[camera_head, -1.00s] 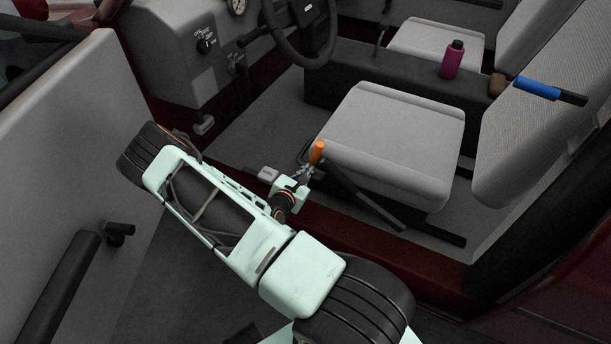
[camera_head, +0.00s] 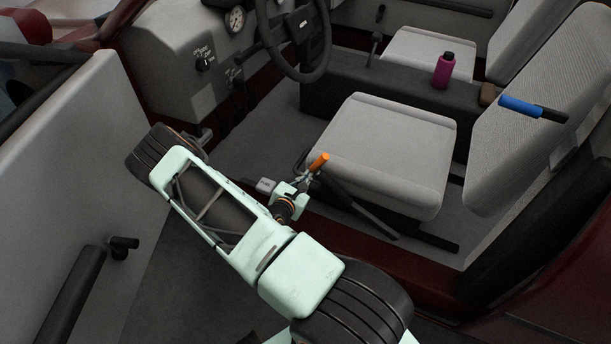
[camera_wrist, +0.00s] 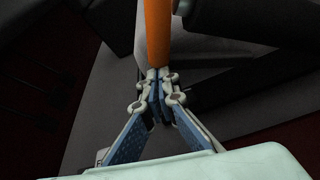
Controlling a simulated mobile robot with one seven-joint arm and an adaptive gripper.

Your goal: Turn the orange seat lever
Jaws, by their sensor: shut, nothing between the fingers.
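The orange seat lever (camera_head: 319,161) sticks out beside the front left corner of the driver's seat (camera_head: 385,155). In the wrist view the lever (camera_wrist: 157,32) runs down from the top edge to just beyond my fingertips. My gripper (camera_head: 302,180) is at the lever's lower end in the head view. In the wrist view my gripper (camera_wrist: 158,78) is shut with its fingertips together and nothing between them. The tips overlap the lever's end in the picture; I cannot tell whether they touch it.
The open car door (camera_head: 85,140) stands at the left. The steering wheel (camera_head: 322,50) and dashboard (camera_head: 195,60) are ahead. A purple bottle (camera_head: 443,70) stands on the centre console (camera_head: 345,85). The door sill (camera_head: 370,255) runs below the seat.

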